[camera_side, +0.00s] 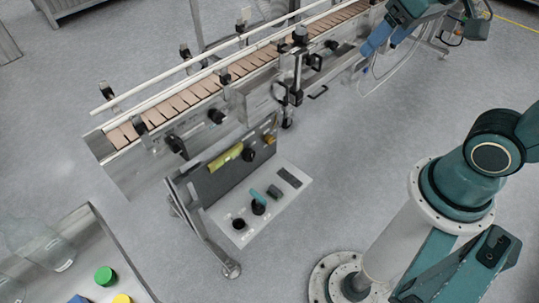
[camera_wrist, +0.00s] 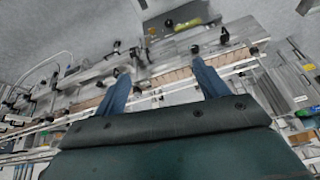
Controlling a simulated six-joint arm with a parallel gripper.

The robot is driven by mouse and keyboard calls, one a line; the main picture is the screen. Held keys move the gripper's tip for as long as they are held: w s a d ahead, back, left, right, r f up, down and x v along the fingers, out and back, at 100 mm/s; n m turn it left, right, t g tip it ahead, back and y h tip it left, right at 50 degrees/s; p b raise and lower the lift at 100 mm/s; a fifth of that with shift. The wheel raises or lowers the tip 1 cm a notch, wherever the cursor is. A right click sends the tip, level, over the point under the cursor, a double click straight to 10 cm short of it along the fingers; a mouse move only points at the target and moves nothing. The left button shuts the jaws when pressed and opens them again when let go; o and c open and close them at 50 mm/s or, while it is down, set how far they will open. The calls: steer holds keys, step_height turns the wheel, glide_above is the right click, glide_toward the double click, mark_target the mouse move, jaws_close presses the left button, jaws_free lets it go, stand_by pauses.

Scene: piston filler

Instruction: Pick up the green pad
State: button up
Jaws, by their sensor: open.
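The green pad (camera_side: 105,276) is a small round green piece on the grey metal table at the lower left of the side view. A small green spot at the right edge of the wrist view (camera_wrist: 303,112) may be the same pad. My gripper (camera_side: 380,46) is at the upper right of the side view, far from the pad, near the far part of the conveyor. Its two blue fingers are apart with nothing between them, as the wrist view (camera_wrist: 163,75) also shows.
A yellow piece (camera_side: 122,299) and a blue piece (camera_side: 78,299) lie near the pad, with clear glassware (camera_side: 55,252) to their left. The conveyor (camera_side: 190,95) with rails and a control panel (camera_side: 258,205) stands between my gripper and the table.

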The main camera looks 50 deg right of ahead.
steer(key=w+f+m, duration=0.2)
steer(key=w, duration=0.5)
steer(key=m+g, duration=0.5)
steer(key=m, duration=0.9)
glide_above(275, 189)
step_height(275, 189, down, 55)
steer(key=shift+r, duration=0.2)
steer(key=shift+f, duration=0.1)
steer(key=shift+f, duration=4.15)
